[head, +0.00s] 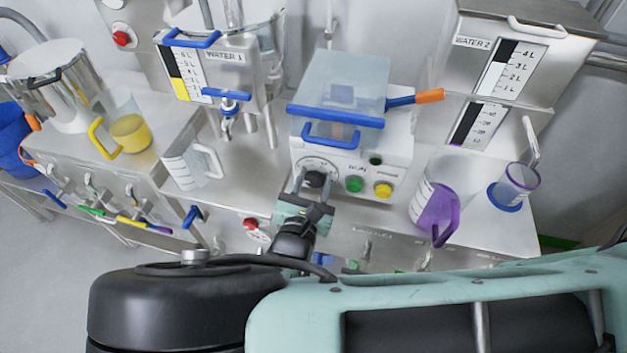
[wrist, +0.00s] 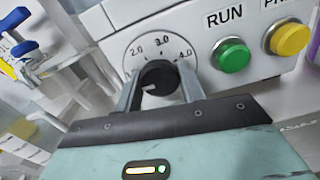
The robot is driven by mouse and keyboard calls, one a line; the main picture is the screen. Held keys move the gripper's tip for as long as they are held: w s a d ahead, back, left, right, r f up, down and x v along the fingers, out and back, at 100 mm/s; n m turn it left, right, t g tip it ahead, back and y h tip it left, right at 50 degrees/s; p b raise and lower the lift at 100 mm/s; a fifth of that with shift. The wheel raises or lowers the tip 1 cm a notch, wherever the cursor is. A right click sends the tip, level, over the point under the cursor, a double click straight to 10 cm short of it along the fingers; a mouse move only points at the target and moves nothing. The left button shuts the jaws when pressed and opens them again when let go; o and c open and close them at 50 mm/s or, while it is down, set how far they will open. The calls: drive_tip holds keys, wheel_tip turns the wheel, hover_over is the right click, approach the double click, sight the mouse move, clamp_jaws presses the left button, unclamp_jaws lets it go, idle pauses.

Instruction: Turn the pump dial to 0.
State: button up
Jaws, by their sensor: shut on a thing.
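The pump dial (head: 314,179) is a black round knob on the front of the white pump box (head: 390,152). It also shows in the wrist view, where the dial (wrist: 158,77) sits in a ring scale with 2.0, 3.0 and 4.0 readable along its upper part. A white mark on the knob points to the lower left; the scale there is hidden, so I cannot read the setting. My gripper (wrist: 160,72) is shut on the dial, one finger on each side. In the head view my gripper (head: 313,184) reaches the dial from below.
A green RUN button (wrist: 231,55) and a yellow button (wrist: 289,39) are right of the dial. A clear lidded vessel (head: 340,85) with a blue handle is above it. A white jug (head: 185,168) stands left, a purple-handled jug (head: 438,205) right.

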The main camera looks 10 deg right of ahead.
drive_tip(key=shift+n, duration=0.3)
drive_tip(key=shift+n+p, duration=0.5)
drive_tip(key=shift+n, duration=0.7)
drive_tip(key=shift+n+p, duration=0.35)
drive_tip(key=shift+n, duration=1.55)
drive_tip(key=o, duration=1)
drive_tip(key=shift+c, duration=0.2)
drive_tip(key=shift+s, duration=0.1)
